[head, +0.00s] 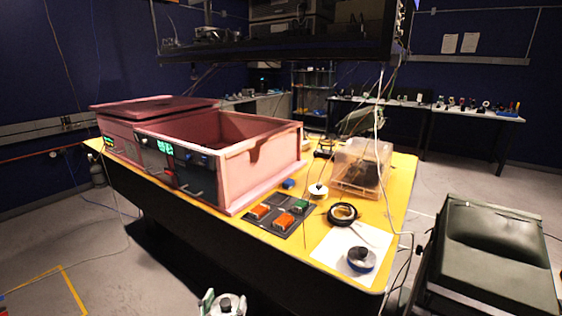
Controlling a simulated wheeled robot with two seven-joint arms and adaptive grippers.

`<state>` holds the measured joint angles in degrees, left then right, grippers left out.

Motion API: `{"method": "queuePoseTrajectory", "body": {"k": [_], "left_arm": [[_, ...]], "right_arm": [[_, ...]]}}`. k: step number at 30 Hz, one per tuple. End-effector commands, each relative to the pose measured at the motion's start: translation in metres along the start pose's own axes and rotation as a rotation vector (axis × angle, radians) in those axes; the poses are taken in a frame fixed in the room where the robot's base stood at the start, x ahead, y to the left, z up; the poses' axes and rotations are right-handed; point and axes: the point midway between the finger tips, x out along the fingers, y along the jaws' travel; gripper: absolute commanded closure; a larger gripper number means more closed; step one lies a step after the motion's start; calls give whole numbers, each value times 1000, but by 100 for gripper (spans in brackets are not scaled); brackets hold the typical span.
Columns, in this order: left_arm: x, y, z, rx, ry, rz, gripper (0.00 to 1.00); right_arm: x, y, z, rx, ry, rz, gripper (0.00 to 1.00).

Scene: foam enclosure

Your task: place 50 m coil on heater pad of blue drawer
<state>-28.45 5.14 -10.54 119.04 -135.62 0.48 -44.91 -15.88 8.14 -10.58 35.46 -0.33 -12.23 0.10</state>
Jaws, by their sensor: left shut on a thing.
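My left gripper (224,304) shows at the bottom edge, in front of the table, with pale greenish fingers. It is shut on a pale round piece with a dark knob on top (226,301), which looks like a coil. Its lower part is cut off and no label can be read. The pink foam enclosure (262,172) stands on the yellow table, with its near right section open at the top. I cannot pick out a blue drawer for sure, and no heater pad is visible. My right gripper is not in view.
On the yellow table (400,180) are a white disc with a black knob (318,191), a black ring (342,213), a blue-rimmed disc (361,259) on a white sheet, orange and green switches (285,221), and a clear box (360,168). A dark shelf hangs above.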

Motion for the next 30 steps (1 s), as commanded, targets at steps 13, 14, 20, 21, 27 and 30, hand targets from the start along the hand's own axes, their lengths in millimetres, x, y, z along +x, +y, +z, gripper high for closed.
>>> {"method": "queuePoseTrajectory", "body": {"k": [13,14,20,21,27,30], "left_arm": [[-19,62,-36,1,-7,212,53],[-18,61,-36,1,-8,211,53],[-18,60,-34,0,-16,208,53],[-18,60,-33,1,-17,206,53],[-18,60,-33,1,-18,205,53],[-18,60,-34,2,-15,207,53]], "right_arm": [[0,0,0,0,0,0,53],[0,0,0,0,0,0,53],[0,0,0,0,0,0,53],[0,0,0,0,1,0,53],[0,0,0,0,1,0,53],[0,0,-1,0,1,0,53]]}}
